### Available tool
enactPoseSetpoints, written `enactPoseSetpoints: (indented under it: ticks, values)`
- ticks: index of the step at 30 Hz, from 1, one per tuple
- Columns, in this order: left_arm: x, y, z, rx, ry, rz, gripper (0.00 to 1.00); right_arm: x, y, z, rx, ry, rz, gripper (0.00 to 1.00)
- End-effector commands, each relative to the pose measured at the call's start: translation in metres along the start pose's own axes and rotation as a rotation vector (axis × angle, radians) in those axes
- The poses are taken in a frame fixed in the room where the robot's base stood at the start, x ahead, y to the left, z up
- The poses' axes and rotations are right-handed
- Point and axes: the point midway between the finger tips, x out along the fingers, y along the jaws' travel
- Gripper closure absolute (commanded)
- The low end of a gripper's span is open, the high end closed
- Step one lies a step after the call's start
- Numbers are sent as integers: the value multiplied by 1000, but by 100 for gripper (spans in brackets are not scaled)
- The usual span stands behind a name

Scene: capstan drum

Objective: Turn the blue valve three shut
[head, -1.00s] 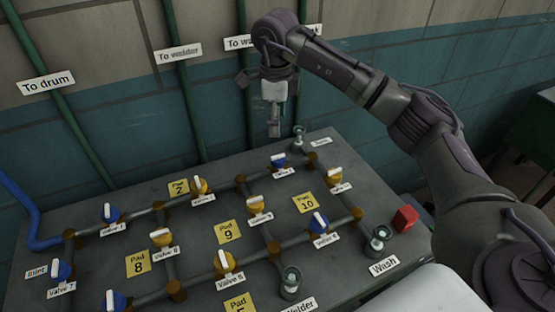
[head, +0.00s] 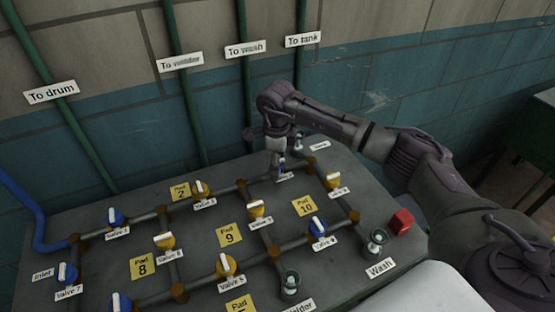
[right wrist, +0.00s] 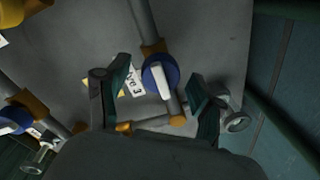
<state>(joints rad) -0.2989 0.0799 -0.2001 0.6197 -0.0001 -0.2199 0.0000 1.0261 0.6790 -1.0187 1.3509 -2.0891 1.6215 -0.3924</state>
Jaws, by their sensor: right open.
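The blue valve with a white bar handle (right wrist: 160,72) sits on its pipe at the back of the bench, and its small label is partly legible in the right wrist view. In the head view the valve (head: 282,163) is mostly hidden behind my right gripper (head: 278,168). My right gripper is open and points down over the valve. My left gripper is not in view.
Other blue and yellow valves stand close by on the pipes, including a yellow one (head: 333,181) to the right and a yellow one (head: 256,209) in front. A red block (head: 401,221) and a glass fitting (head: 376,242) lie to the right. Green pipes (head: 190,90) run up the wall.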

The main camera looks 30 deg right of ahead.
Motion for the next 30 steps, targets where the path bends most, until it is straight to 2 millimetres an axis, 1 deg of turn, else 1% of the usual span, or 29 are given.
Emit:
enactPoseSetpoints:
  ticks: [3, 14, 23, 30]
  values:
    - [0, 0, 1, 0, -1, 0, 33, 0, 0, 0, 0, 0, 0, 33]
    - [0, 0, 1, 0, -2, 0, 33, 0, 0, 0, 0, 0, 0, 93]
    - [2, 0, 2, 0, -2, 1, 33, 0, 0, 0, 35, 2, 0, 93]
    - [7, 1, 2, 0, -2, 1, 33, 0, -1, 1, 168, 12, -2, 93]
